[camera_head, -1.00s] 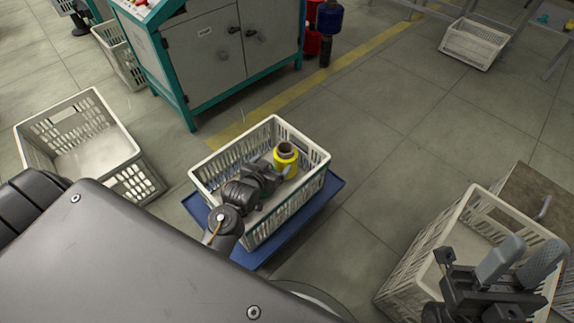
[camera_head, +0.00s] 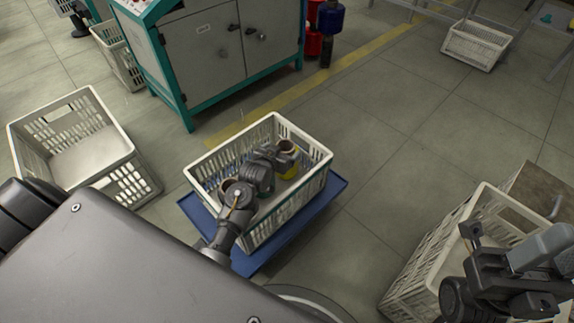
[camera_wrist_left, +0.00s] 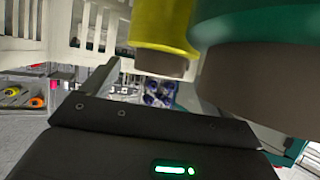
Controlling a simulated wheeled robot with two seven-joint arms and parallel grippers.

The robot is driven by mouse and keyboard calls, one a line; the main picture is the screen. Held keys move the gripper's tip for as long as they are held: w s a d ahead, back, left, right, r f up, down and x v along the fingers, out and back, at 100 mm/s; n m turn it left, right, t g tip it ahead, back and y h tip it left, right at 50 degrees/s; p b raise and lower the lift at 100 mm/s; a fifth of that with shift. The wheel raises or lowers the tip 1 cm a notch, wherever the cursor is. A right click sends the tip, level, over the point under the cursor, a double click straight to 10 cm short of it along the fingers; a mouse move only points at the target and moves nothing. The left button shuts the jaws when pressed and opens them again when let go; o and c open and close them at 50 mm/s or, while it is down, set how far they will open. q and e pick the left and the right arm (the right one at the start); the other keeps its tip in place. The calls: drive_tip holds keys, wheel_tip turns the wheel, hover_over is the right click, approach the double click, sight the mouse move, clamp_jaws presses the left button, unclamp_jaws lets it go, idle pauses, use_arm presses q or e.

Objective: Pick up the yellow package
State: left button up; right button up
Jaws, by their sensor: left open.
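The yellow package (camera_head: 290,168) is a yellow bobbin with a brown core, standing in a white crate (camera_head: 314,178). My left gripper (camera_head: 283,158) is open and reaches into the crate beside the bobbin, partly covering it in the head view. In the left wrist view the yellow bobbin (camera_wrist_left: 165,27) is close, just beyond the fingers, with no grip on it visible. A green bobbin (camera_wrist_left: 240,25) with a brown end is close on the right there. My right gripper (camera_head: 510,262) is above another white crate at the lower right; its jaw opening is unclear.
The middle crate stands on a blue base (camera_head: 290,235). Empty-looking white crates stand at left (camera_head: 128,170) and lower right (camera_head: 405,280). A grey-and-green cabinet (camera_head: 205,55) stands behind. The floor at right centre is clear.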

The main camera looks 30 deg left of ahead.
use_arm(q)
drive_tip(key=shift+w+f, duration=0.25)
drive_tip(key=shift+w, duration=0.35)
drive_tip(key=shift+a, duration=0.1)
drive_tip(key=shift+c, duration=0.5)
drive_tip(key=c, duration=1.4)
drive_tip(key=shift+c, duration=0.6)
drive_tip(key=shift+r, duration=0.1)
